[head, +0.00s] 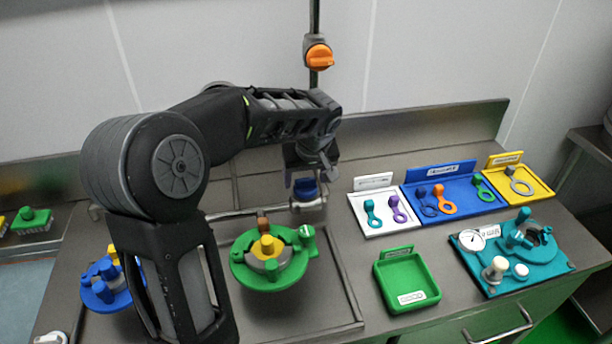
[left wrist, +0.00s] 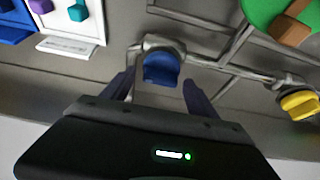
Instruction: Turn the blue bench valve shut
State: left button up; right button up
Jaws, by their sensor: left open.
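The blue bench valve (head: 305,189) has a blue handle on a grey metal pipe at the back of the bench. It also shows in the left wrist view (left wrist: 161,69), just ahead of the fingers. My left gripper (head: 303,182) points down over the valve. In the left wrist view its two fingers (left wrist: 158,80) are spread, one on each side of the blue handle, with gaps between. I cannot tell how deep the fingertips reach around it. My right gripper is not in view.
A yellow valve (left wrist: 300,103) sits on the same pipework. A green round fixture (head: 270,284) stands in front of the blue valve. An orange valve (head: 319,57) is on a vertical pipe behind. White (head: 382,218), blue and yellow trays with coloured tags lie to the right.

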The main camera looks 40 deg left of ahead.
pick_arm(q)
jog(key=c, duration=1.4)
jog(key=shift+o, duration=0.2)
